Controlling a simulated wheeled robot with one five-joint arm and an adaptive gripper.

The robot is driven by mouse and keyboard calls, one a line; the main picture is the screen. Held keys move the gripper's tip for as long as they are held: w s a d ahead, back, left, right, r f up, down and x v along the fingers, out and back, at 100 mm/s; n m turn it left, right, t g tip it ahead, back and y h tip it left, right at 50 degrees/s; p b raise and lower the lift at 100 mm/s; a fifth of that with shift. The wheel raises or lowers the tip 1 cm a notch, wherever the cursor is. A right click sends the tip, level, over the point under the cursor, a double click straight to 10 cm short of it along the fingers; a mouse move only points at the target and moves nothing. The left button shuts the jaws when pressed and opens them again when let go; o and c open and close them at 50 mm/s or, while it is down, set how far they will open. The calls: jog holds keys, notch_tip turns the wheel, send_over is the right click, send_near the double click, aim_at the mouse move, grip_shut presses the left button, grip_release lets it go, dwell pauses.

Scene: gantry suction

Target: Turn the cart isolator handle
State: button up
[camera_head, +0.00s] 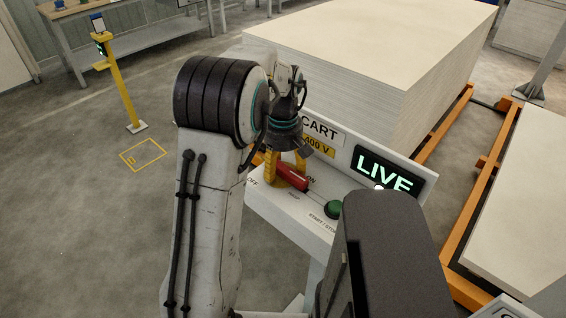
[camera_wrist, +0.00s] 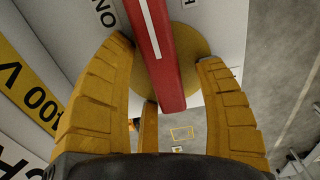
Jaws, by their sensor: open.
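The red isolator handle (camera_head: 292,179) sits on the sloped panel (camera_head: 316,214) of the cart. It points towards the ON mark at its right. In the wrist view the red handle (camera_wrist: 158,58) has a white stripe and lies over a yellow round plate (camera_wrist: 195,50). My gripper (camera_head: 285,170) is over the handle, with its yellow fingers pointing down around it. In the wrist view my gripper's fingers (camera_wrist: 165,100) stand on both sides of the handle, open, with gaps visible. The lit sign (camera_head: 388,176) reads LIVE.
A green start/stop button (camera_head: 333,209) is on the panel, right of the handle. A large stack of pale boards (camera_head: 370,60) stands behind on an orange frame (camera_head: 485,180). A yellow post (camera_head: 122,90) stands at the left on open floor.

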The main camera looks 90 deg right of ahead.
aim_at(283, 164)
notch_tip(283, 164, up, 12)
dwell(0.6)
jog(key=shift+a, duration=0.1)
dwell(0.8)
